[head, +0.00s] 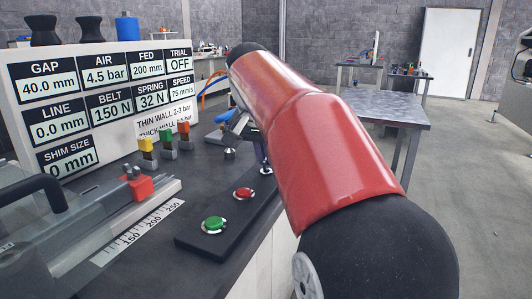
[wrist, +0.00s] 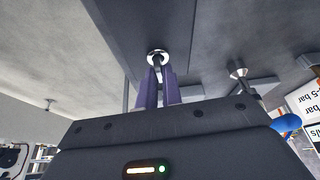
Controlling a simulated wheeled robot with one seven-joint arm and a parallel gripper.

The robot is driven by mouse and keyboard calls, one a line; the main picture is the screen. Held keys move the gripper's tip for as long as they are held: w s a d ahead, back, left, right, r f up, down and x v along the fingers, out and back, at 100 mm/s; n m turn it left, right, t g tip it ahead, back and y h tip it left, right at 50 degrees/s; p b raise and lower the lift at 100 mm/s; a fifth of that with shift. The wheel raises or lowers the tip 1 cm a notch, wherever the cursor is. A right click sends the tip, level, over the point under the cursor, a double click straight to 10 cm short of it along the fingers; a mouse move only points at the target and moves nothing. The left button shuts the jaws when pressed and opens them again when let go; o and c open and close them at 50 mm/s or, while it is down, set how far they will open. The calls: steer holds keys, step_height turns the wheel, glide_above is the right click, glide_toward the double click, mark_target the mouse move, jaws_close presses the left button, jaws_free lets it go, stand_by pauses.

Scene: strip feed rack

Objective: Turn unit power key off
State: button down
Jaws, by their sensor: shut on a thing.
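The unit power key (wrist: 157,67) is a small dark piece between my fingertips, at a round silver lock collar (wrist: 158,54) in the wrist view. My gripper (wrist: 158,76) has two purple fingers shut on the key, one on each side.
A green button (head: 214,224) and a red button (head: 243,193) sit on a black plate near the bench edge. A metal knob (head: 230,153) stands close to the left of my gripper. The display panel (head: 105,95) stands behind. Open floor lies to the right.

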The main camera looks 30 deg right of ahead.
steer(key=shift+m, duration=0.6)
steer(key=c, duration=1.6)
jaws_free()
steer(key=shift+o, duration=0.2)
steer(key=v, duration=0.7)
steer(key=shift+a+r, duration=0.25)
steer(key=shift+r, duration=0.1)
